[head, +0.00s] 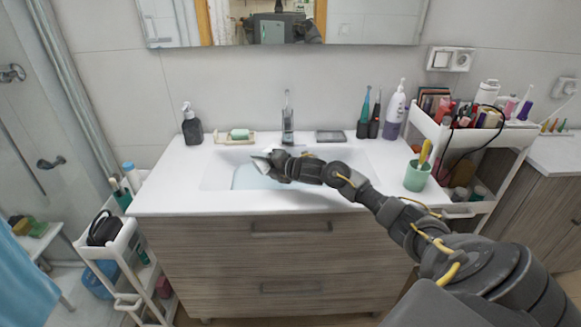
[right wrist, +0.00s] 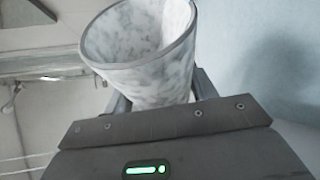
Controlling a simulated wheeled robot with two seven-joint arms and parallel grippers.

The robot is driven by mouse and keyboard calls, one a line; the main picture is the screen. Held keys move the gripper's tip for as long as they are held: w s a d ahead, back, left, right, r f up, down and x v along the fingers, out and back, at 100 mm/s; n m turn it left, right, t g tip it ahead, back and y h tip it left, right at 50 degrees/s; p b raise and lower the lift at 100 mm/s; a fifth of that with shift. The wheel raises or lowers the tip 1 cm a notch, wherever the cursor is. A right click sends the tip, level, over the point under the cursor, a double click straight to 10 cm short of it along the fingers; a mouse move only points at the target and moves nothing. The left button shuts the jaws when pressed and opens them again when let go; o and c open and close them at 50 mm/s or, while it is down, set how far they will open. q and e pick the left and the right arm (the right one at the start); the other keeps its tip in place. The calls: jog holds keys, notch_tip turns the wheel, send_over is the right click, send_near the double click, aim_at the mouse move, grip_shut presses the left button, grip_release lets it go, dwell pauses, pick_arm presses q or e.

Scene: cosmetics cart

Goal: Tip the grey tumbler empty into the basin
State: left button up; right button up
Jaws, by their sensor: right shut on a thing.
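The grey tumbler (right wrist: 150,75) is marbled grey and white, with a darker rim. In the right wrist view its open mouth shows and the inside looks pale, with no contents I can make out. My right gripper (head: 279,165) is shut around its lower part. In the head view the tumbler (head: 262,164) is small, partly hidden by the gripper, and looks tilted over to the left. It is held above the white basin (head: 214,178), which has a pale blue area at its front middle. My left gripper is not in view.
A tap (head: 287,120) stands behind the basin. A soap dispenser (head: 192,125) and soap dish (head: 234,137) are at the back left. Bottles (head: 395,110) and a green cup (head: 417,176) are on the right, beside a loaded cart (head: 470,135). The counter's front left is clear.

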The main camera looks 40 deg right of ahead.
jog(key=shift+d+r+m+y, duration=0.3)
jog(key=shift+d+r+m, duration=0.3)
jog(key=shift+d, duration=0.25)
dwell(0.3)
jog(key=shift+d+f+m+t+b, duration=0.2)
jog(key=shift+f+m+t+b, duration=0.1)
jog(key=shift+m+b, duration=0.3)
dwell(0.6)
jog(key=shift+d+r+m+y, duration=0.1)
jog(key=shift+r+m+y, duration=0.2)
jog(key=shift+m, duration=0.1)
